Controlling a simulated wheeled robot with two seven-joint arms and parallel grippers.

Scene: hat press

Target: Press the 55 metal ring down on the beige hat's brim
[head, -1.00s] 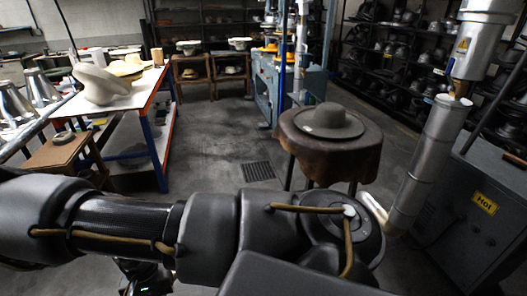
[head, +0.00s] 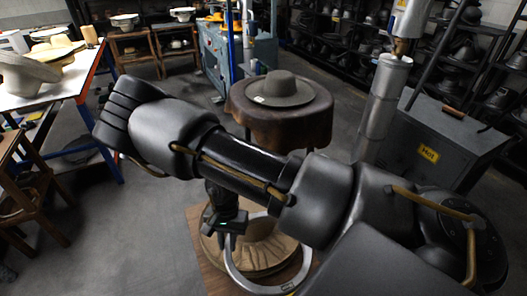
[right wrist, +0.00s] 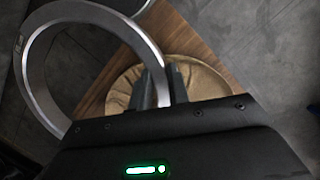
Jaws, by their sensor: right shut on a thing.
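My right gripper (head: 230,222) points down below my arm in the head view. It is shut on the metal ring (head: 232,268), a flat silver band with a small dark mark too small to read. In the right wrist view the ring (right wrist: 40,70) reaches out left from the fingers (right wrist: 165,88). The beige hat (head: 212,247) lies on a brown wooden board (head: 198,222) below, partly hidden by my arm, gripper and ring. In the right wrist view the hat (right wrist: 195,75) shows behind the fingers. I cannot tell whether ring and brim touch. My left gripper is out of view.
A grey hat (head: 282,90) sits on a leather-covered stand (head: 290,125) beyond my arm. A grey cabinet with a yellow Hot sign (head: 428,151) stands right. A work table with hats (head: 28,75) stands left. Open floor (head: 165,215) lies left of the board.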

